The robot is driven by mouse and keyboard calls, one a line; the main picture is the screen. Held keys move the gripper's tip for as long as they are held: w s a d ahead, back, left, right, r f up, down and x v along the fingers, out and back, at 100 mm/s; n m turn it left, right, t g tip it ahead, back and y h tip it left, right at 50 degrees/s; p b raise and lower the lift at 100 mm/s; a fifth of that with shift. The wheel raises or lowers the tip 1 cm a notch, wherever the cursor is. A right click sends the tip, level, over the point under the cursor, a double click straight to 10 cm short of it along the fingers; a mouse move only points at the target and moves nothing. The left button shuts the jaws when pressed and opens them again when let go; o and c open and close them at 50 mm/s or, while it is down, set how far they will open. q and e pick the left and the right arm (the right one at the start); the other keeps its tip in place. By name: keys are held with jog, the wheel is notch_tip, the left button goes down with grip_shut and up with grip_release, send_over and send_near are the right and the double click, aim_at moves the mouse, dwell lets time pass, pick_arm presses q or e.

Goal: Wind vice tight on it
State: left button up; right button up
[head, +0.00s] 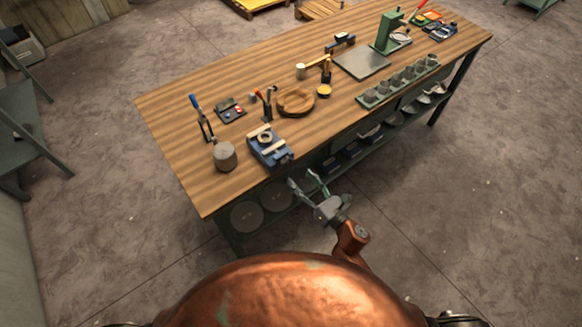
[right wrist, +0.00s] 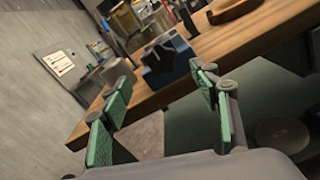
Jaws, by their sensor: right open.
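The blue vice (head: 272,152) stands at the front edge of the wooden bench, left of its middle. Pale jaws show on its top, with a small round ring-like piece (head: 265,138) at them; I cannot tell how tightly it sits. The vice (right wrist: 168,68) also shows in the right wrist view, beyond the fingers. My right gripper (head: 303,184) is open and empty, in front of the bench edge, just right of and nearer than the vice. Its green-padded fingers (right wrist: 165,100) are spread wide in the right wrist view. My left gripper is out of view.
A grey cylinder (head: 225,157) and a blue-handled upright tool (head: 202,118) stand left of the vice. A wooden bowl (head: 296,101) lies behind it. A lower shelf holds round discs (head: 247,216). The bench top's near left part is clear, as is the floor in front.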

aim_at(288, 164)
jog(key=x, duration=0.7)
jog(key=c, duration=1.2)
